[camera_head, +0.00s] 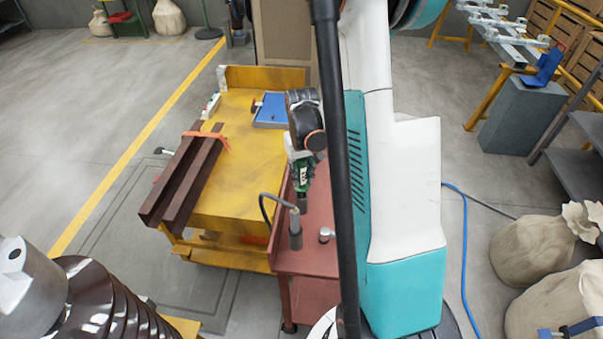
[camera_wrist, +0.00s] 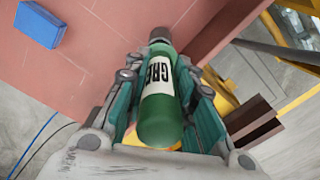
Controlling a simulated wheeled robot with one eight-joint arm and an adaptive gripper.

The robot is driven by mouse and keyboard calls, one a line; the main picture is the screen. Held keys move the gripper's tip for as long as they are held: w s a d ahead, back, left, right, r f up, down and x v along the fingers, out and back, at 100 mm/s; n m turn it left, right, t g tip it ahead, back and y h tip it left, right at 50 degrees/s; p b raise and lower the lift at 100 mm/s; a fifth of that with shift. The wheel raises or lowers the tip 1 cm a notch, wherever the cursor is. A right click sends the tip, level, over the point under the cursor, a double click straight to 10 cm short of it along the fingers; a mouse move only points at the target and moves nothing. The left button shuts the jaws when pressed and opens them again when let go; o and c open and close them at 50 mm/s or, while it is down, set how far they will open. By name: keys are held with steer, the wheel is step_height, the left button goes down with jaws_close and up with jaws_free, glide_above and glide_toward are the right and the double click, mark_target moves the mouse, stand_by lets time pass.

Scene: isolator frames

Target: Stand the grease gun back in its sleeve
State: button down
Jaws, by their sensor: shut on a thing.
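The grease gun (camera_head: 303,172) is a green cylinder with a white label. My gripper (camera_head: 301,158) is shut around its body and holds it roughly upright over the red cart (camera_head: 300,262). In the wrist view the grease gun (camera_wrist: 162,105) lies between both fingers of my gripper (camera_wrist: 163,90), its dark end pointing away over the red surface. A grey upright cylinder (camera_head: 295,236), which looks like the sleeve, stands on the cart below the gun. A dark hose (camera_head: 264,203) loops beside it. I cannot tell whether the gun's lower end is above the cylinder or in its mouth.
A small silver knob-like thing (camera_head: 326,234) is right of the cylinder. A blue block (camera_wrist: 40,25) lies on the red surface. The yellow table (camera_head: 245,205) adjoins the cart, with brown steel profiles (camera_head: 185,175) and a blue tray (camera_head: 271,110). My arm hides the cart's right side.

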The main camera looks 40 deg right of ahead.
mark_target(302, 182)
steer(key=shift+f+b, duration=1.4)
steer(key=shift+f, duration=0.35)
steer(key=c, duration=1.3)
jaws_free()
steer(key=shift+r, duration=0.1)
step_height(302, 182, up, 12)
steer(key=shift+f, duration=0.1)
steer(key=shift+a, duration=0.1)
